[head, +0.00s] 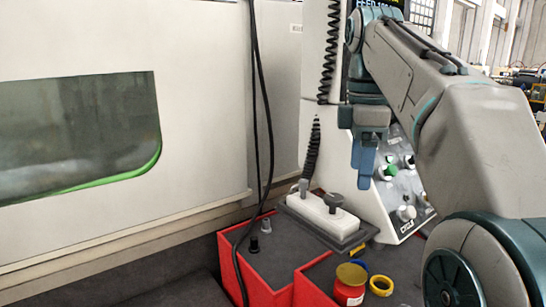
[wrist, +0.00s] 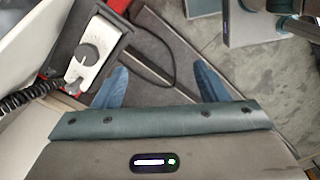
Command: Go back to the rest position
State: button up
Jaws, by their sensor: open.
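My gripper (head: 362,168) hangs from my raised arm in the head view, its blue fingers pointing down in front of the machine's control panel (head: 396,170). In the wrist view my gripper (wrist: 163,88) has its two blue fingers wide apart, with nothing between them but dark surface below. A white pendant box with dark knobs (head: 320,214) lies in a dark tray, below and left of the gripper in the head view. The pendant box also shows at upper left in the wrist view (wrist: 98,50), beside the left finger and apart from it.
Red-sided bins with dark tops (head: 284,262) stand below. Two small pegs, one grey (head: 266,225) and one black (head: 253,244), stand on one. Black cables (head: 262,100) hang before the machine's windowed door (head: 200,120).

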jog(key=s+f+m+t+b, duration=0.1)
jog(key=s+f+m, duration=0.3)
jog(key=f, duration=0.6)
jog(key=s+f+m+t+b, duration=0.1)
jog(key=s+f+m, duration=0.4)
jog(key=f, duration=0.5)
jog(key=s+f+m+t+b, duration=0.1)
jog(key=s+f+m, duration=0.3)
jog(key=f+m, duration=0.3)
notch_tip(320, 180, down, 4)
jog(key=shift+s+f+t+b, duration=0.1)
jog(key=shift+s+t+b, duration=0.2)
jog(key=shift+t+b, duration=0.1)
